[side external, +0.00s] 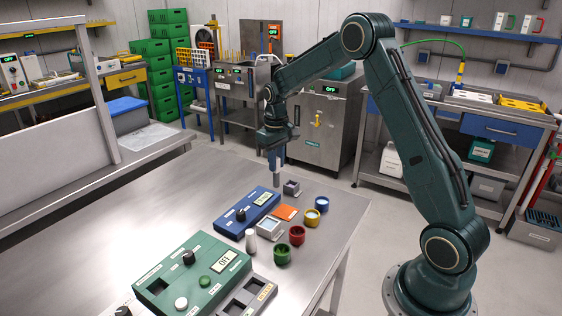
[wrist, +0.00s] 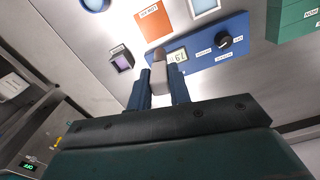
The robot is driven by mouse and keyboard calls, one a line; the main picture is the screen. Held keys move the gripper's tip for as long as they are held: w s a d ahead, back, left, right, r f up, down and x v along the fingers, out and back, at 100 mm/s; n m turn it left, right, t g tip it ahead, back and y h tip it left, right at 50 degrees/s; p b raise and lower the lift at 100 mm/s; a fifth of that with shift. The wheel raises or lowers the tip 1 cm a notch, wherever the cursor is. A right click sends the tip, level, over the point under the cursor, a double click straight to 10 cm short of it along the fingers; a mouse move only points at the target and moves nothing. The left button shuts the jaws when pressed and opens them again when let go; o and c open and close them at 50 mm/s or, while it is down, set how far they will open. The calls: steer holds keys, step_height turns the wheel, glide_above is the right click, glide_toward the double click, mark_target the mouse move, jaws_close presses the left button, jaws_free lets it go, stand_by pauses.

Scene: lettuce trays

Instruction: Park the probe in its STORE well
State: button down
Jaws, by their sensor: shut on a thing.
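My gripper (side external: 274,152) is shut on the probe (side external: 277,180), a grey rounded stick that hangs down over the table near the far end of the blue meter (side external: 246,208). In the wrist view the probe (wrist: 159,70) sits between my blue fingers, and its darker tip overlaps the near edge of the meter (wrist: 212,45). A small grey square well block (side external: 291,187) stands just right of the probe. It also shows in the wrist view (wrist: 121,60), left of the probe, with a purple inside. I cannot read a STORE label on any well.
An orange card (side external: 286,212) and a pale square-welled block (side external: 269,228) lie beside the meter. Blue (side external: 322,204), yellow (side external: 312,218), red (side external: 297,235) and green (side external: 282,254) cups stand right.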

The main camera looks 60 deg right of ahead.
steer(key=d+m, duration=0.2)
steer(key=d, duration=0.8)
steer(key=shift+w+d+r, duration=0.2)
steer(key=shift+w+r, duration=0.15)
steer(key=shift+r, duration=0.1)
steer(key=shift+f, duration=0.15)
steer(key=shift+f, duration=2.55)
steer(key=shift+f, duration=1.85)
steer(key=c, duration=1.2)
jaws_free()
steer(key=shift+r, duration=0.2)
step_height(320, 180, up, 7)
steer(key=shift+r, duration=0.1)
